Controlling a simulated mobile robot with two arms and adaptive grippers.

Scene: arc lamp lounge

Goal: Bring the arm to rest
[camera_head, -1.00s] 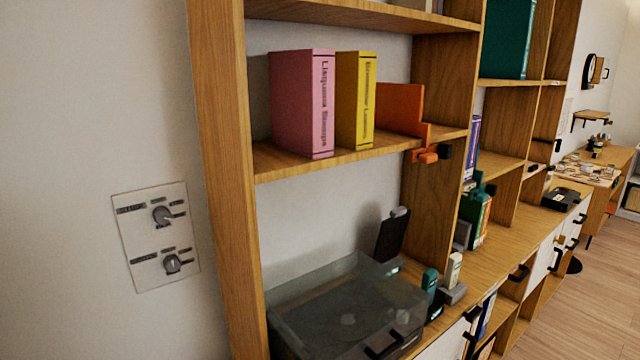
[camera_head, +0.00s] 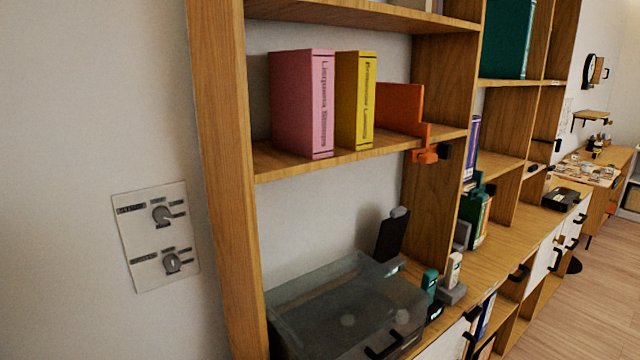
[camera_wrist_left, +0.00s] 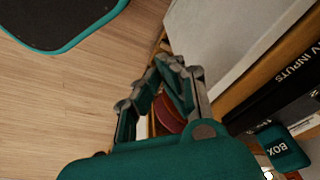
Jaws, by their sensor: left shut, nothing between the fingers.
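My left gripper (camera_wrist_left: 165,95) shows in the left wrist view, with grey and teal fingers. Its fingers are shut with nothing held between them. It hangs over the wood floor, beside a pale panel and a shelf edge. Neither gripper shows in the head view, and my right gripper is in no view.
The wooden shelf unit (camera_head: 228,200) holds a pink book (camera_head: 303,105), a yellow book (camera_head: 356,100) and an orange bookend (camera_head: 400,108). A translucent lidded box (camera_head: 345,310) stands below. A dark red round thing (camera_wrist_left: 168,116) is partly hidden behind the fingers.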

